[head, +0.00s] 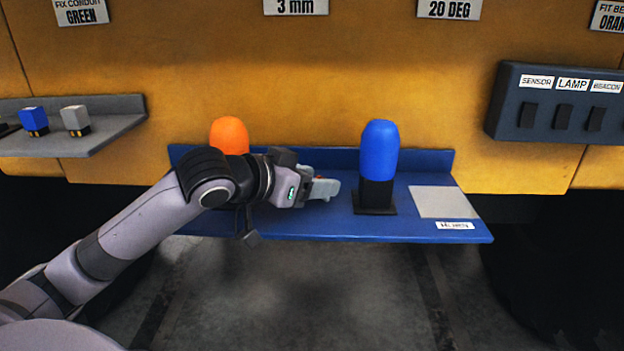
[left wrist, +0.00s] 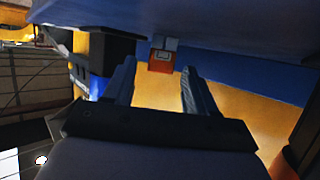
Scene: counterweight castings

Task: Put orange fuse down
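The orange fuse (left wrist: 161,61) is a small block with an orange part and a pale grey part. In the left wrist view it sits against the blue shelf surface, between the fingertips of my left gripper (left wrist: 158,66), with a visible gap on each side. The fingers are spread and do not appear to touch it. In the head view my left gripper (head: 326,188) is low over the middle of the blue shelf (head: 300,228), and only a speck of orange shows beside its fingers; the rest of the fuse is hidden. My right gripper is in neither view.
A blue-capped lamp (head: 378,155) on a black base stands just right of the gripper. An orange-capped one (head: 229,136) stands behind my left forearm. A pale plate (head: 443,202) lies at the shelf's right. A grey shelf (head: 100,136) at left holds blue and white fuses.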

